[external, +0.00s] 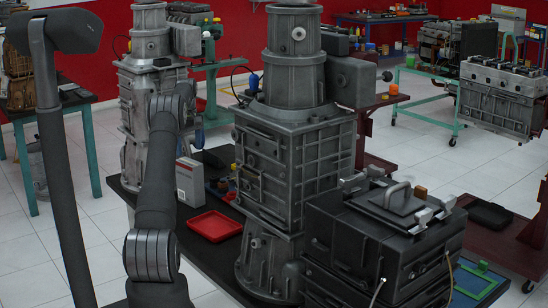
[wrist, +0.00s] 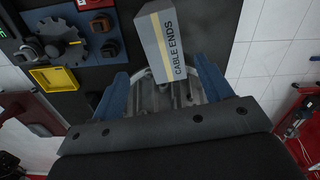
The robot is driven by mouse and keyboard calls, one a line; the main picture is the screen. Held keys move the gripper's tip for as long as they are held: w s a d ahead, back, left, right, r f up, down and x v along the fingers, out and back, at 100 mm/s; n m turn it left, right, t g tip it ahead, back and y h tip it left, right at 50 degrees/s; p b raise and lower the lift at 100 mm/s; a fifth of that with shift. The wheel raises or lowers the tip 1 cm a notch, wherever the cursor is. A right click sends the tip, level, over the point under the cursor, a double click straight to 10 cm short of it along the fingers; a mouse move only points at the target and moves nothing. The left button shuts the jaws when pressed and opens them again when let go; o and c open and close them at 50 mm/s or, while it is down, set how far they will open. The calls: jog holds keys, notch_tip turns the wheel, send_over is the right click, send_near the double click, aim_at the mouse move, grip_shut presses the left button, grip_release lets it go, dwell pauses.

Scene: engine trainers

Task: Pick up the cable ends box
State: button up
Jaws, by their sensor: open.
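The cable ends box (wrist: 168,40) is grey with a pale yellow stripe and dark lettering reading "CABLE ENDS". It appears at the top middle of the wrist view, on a dark surface. My gripper (wrist: 161,68) has its two blue fingers spread apart, with the lower end of the box in view between their tips. I cannot tell how much depth separates the fingers from the box. In the external view my arm reaches up at left centre, and its gripper cannot be made out. A pale box (external: 189,181) stands beside the arm there; I cannot tell if it is the same box.
In the wrist view, a yellow tray (wrist: 54,78), a dark gear-like part (wrist: 54,42) and small blue-based parts (wrist: 104,36) lie left of the box. In the external view, a red tray (external: 215,226) and a tall grey engine block (external: 290,165) stand right of my arm.

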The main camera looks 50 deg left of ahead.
aim_at(189, 162)
notch_tip(189, 162, down, 4)
jog(key=shift+r, duration=0.15)
jog(key=shift+s+d+f, duration=0.1)
jog(key=shift+s+f, duration=0.05)
jog(key=shift+f, duration=1.2)
jog(key=shift+s+f, duration=0.15)
jog(key=shift+f, duration=1.2)
jog(key=shift+c, duration=0.2)
grip_shut()
